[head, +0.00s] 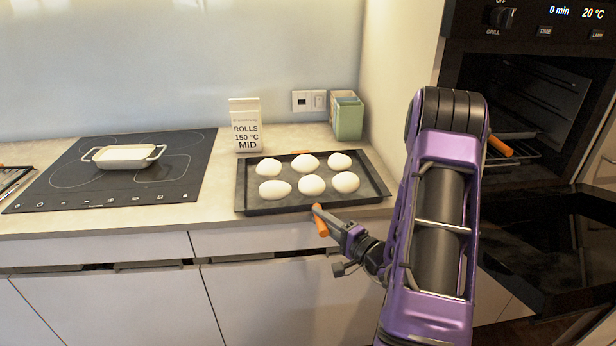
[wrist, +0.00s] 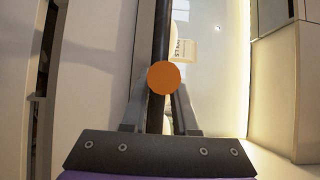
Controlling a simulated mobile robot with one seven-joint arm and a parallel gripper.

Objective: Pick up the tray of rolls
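The dark rectangular tray (head: 285,205) sits on the counter in the head view, with several white rolls (head: 311,186) in two rows. An orange handle (head: 321,226) sticks out from its front edge, and another orange bit (head: 300,152) shows at its back edge. My gripper (head: 322,213) is at the front handle, its fingers around it. In the wrist view the round orange handle end (wrist: 163,78) covers the fingertips, so I cannot tell whether they press on it. The tray's dark edge (wrist: 160,40) runs behind it.
A hob (head: 160,190) with a white dish (head: 124,157) lies left of the tray. A sign (head: 246,128) reading ROLLS 150 °C MID stands behind it, with a green container (head: 348,118) at back right. An oven (head: 520,95) is right of my arm.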

